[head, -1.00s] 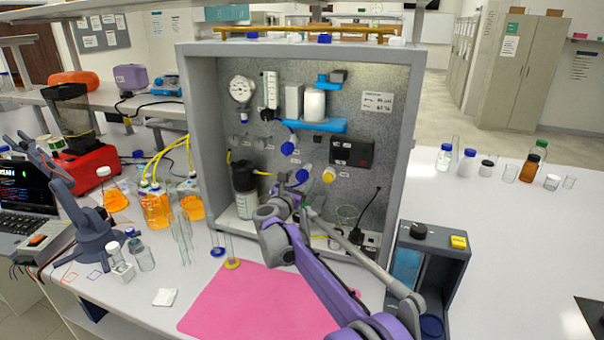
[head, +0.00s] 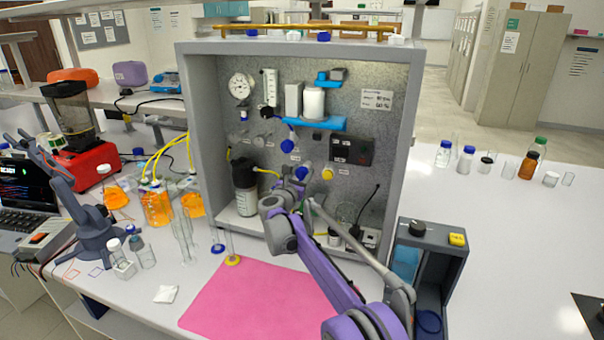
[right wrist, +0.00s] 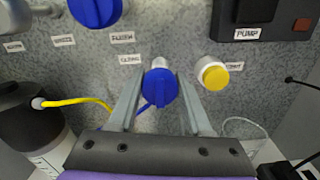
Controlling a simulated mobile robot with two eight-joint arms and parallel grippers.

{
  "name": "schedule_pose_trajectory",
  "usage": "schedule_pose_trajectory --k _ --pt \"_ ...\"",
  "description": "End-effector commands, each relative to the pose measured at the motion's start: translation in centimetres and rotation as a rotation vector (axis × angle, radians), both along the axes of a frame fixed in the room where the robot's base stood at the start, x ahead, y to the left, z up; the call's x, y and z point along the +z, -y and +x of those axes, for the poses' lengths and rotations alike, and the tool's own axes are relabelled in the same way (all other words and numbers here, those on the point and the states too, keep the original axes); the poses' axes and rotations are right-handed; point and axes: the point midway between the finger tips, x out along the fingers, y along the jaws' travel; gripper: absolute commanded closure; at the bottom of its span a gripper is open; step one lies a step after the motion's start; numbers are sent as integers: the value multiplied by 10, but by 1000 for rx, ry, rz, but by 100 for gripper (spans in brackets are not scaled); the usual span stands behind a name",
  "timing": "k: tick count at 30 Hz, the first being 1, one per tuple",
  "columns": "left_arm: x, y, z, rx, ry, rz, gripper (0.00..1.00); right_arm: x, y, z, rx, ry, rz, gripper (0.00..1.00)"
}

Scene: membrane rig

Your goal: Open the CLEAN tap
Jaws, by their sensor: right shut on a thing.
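The tap with a blue knob (right wrist: 160,88) sits on the speckled back panel, under a small label (right wrist: 131,60) too blurred to read surely. It also shows in the head view (head: 301,172). My right gripper (right wrist: 160,84) has one finger on each side of this knob and is shut on it. The knob's ridge looks upright in the right wrist view. In the head view my right gripper (head: 297,186) is partly hidden by its own arm. My left gripper is not in view.
A yellow knob (right wrist: 215,74) is close right of the gripper, and another blue knob (right wrist: 95,8) is above left. A dark bottle (head: 244,185) with a yellow tube stands left inside the cabinet (head: 408,130). A pink mat (head: 255,300) lies in front.

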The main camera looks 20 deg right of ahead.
Motion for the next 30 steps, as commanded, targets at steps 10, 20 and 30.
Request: schedule_pose_trajectory --k 10,20,30 --pt "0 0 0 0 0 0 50 0 0 0 0 -20 -29 100" --pt "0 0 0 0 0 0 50 0 -1 0 0 -137 -202 100" --pt "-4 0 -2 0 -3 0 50 -2 -1 1 0 -317 -468 100"
